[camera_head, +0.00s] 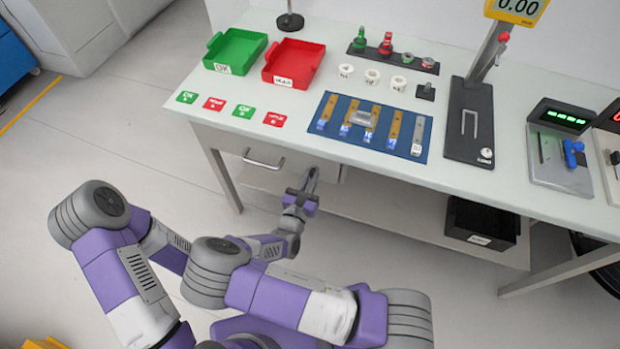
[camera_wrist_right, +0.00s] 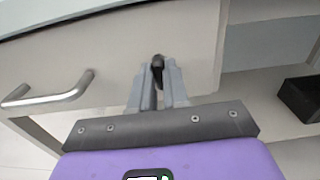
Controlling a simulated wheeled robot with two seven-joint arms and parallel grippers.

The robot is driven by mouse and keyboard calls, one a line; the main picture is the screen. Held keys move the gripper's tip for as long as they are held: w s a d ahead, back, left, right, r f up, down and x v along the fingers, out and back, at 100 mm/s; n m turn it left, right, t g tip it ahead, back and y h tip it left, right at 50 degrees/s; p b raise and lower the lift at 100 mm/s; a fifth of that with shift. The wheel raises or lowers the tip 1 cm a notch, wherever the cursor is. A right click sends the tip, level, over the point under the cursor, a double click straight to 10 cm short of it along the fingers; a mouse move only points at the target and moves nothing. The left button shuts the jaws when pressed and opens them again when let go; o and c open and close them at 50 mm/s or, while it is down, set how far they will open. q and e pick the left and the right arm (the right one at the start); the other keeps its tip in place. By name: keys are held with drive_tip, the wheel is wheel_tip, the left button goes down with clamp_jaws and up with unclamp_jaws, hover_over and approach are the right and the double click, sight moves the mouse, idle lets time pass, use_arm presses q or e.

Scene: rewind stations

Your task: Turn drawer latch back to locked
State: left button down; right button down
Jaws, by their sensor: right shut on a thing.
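The drawer (camera_head: 230,146) is a pale front under the left part of the bench, with a metal bar handle (camera_head: 263,162). The handle also shows at the left of the right wrist view (camera_wrist_right: 50,93). The latch (camera_wrist_right: 158,62) is a small black knob on the drawer front, right of the handle. My right gripper (camera_head: 309,178) is at the drawer front, its fingers (camera_wrist_right: 158,78) shut on the latch. The fingers hide part of the latch, and its turn angle is hard to tell. In the head view the latch is hidden. My left gripper is not visible.
The bench top (camera_head: 300,142) overhangs the drawer. A black bin (camera_head: 481,224) stands on the lower shelf to the right. A red tray (camera_head: 294,62), a green tray (camera_head: 235,51) and a blue mat (camera_head: 372,127) lie on the bench.

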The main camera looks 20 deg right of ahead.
drive_tip(key=n+p, duration=0.3)
drive_tip(key=p, duration=0.1)
drive_tip(key=shift+r+n, duration=0.15)
drive_tip(key=shift+n, duration=0.25)
drive_tip(key=n+p, duration=0.2)
drive_tip(key=n, duration=0.1)
drive_tip(key=shift+a+n, duration=0.1)
drive_tip(key=shift+n, duration=0.2)
drive_tip(key=n+p, duration=0.1)
drive_tip(key=n, duration=0.2)
drive_tip(key=n+p, duration=0.1)
drive_tip(key=n, duration=0.2)
drive_tip(key=n+p, duration=0.1)
drive_tip(key=n, duration=0.3)
drive_tip(key=shift+w+f, duration=0.1)
drive_tip(key=shift+f, duration=0.25)
drive_tip(key=shift+n, duration=0.3)
drive_tip(key=c, duration=1.1)
unclamp_jaws()
drive_tip(key=shift+a, duration=0.1)
